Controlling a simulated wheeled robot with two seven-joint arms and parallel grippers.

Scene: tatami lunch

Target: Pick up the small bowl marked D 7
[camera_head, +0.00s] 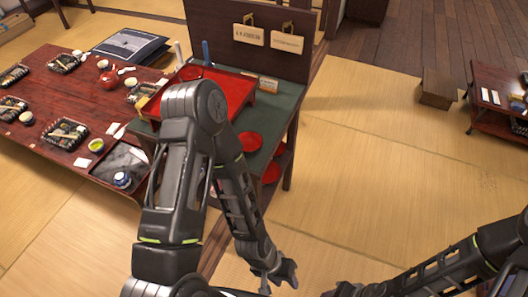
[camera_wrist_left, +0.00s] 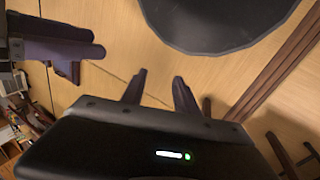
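I cannot read a D 7 mark on any bowl. A small blue-and-white bowl or cup (camera_head: 122,180) sits on a dark tray (camera_head: 108,158) at the near right corner of the long low table; any mark on it is too small to read. My left gripper (camera_head: 277,282) hangs low over the tatami, right of the green-topped stand and well away from the tables. In the left wrist view its two fingers (camera_wrist_left: 157,90) stand apart with nothing between them. My right gripper (camera_head: 347,291) is at the bottom edge, partly cut off, and its fingers are unclear.
The long red-brown table (camera_head: 75,95) holds several filled trays, cups and a red teapot (camera_head: 109,78). A green-topped stand (camera_head: 277,122) carries a red tray (camera_head: 238,88) and red dishes (camera_head: 250,141). A low wooden stool (camera_head: 438,88) stands right. Open tatami lies between.

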